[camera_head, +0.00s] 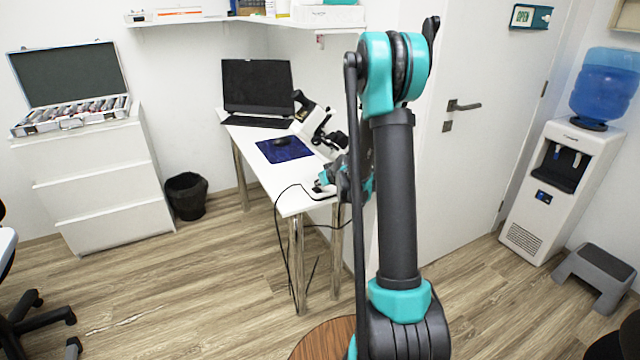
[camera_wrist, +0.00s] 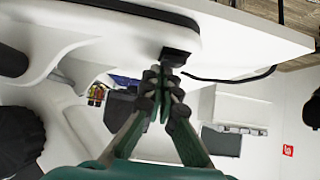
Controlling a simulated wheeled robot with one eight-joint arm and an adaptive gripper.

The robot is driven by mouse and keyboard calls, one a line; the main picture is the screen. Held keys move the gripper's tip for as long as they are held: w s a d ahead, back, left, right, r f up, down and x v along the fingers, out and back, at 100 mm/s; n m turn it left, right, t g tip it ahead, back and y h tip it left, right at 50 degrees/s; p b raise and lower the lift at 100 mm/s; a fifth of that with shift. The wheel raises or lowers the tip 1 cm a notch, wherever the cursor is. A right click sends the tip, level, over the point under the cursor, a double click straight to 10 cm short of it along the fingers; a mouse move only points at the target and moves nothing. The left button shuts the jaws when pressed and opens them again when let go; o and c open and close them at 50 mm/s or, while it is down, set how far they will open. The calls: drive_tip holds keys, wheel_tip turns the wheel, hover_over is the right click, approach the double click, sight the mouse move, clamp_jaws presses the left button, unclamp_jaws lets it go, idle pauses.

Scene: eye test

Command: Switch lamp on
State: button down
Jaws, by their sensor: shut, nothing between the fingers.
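A white and black microscope (camera_head: 325,138) stands on the white table; no separate lamp shows. In the wrist view its pale base (camera_wrist: 60,38) fills the upper left, seen close and turned over. A small black block (camera_wrist: 177,56), perhaps the switch or a socket, sits at the base's end. My gripper (camera_wrist: 161,72) is shut and empty, with its fingertips right at this block. I cannot tell whether they touch. In the head view my gripper is by the microscope's near end, partly hidden behind my arm. No lit lamp is visible.
A black cable (camera_head: 277,225) hangs over the table's near edge; a cable (camera_wrist: 235,79) also runs beside the block in the wrist view. Open floor lies left of the table.

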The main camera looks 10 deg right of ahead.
drive_tip(key=shift+w, duration=0.1)
drive_tip(key=shift+w+a+r, duration=0.15)
drive_tip(key=shift+w+a, duration=0.1)
drive_tip(key=shift+w, duration=0.35)
idle(0.3)
drive_tip(key=shift+r, duration=0.3)
drive_tip(key=r, duration=0.4)
drive_tip(key=shift+w, duration=0.2)
drive_tip(key=w+r+v, duration=0.1)
drive_tip(key=v, duration=0.8)
drive_tip(key=shift+a+r, duration=0.2)
drive_tip(key=shift+r, duration=0.1)
drive_tip(key=s+f+m+g+h, duration=0.1)
drive_tip(key=s+f, duration=0.2)
drive_tip(key=s, duration=0.9)
drive_tip(key=s+d+f+m+g+h, duration=0.1)
drive_tip(key=s+f, duration=0.3)
drive_tip(key=s, duration=0.9)
drive_tip(key=s+d+f+m+g+h, duration=0.1)
drive_tip(key=s+f+g, duration=0.2)
drive_tip(key=s, duration=0.9)
drive_tip(key=shift+s+f+m, duration=0.25)
drive_tip(key=shift+f+m, duration=0.05)
drive_tip(key=shift+f, duration=0.25)
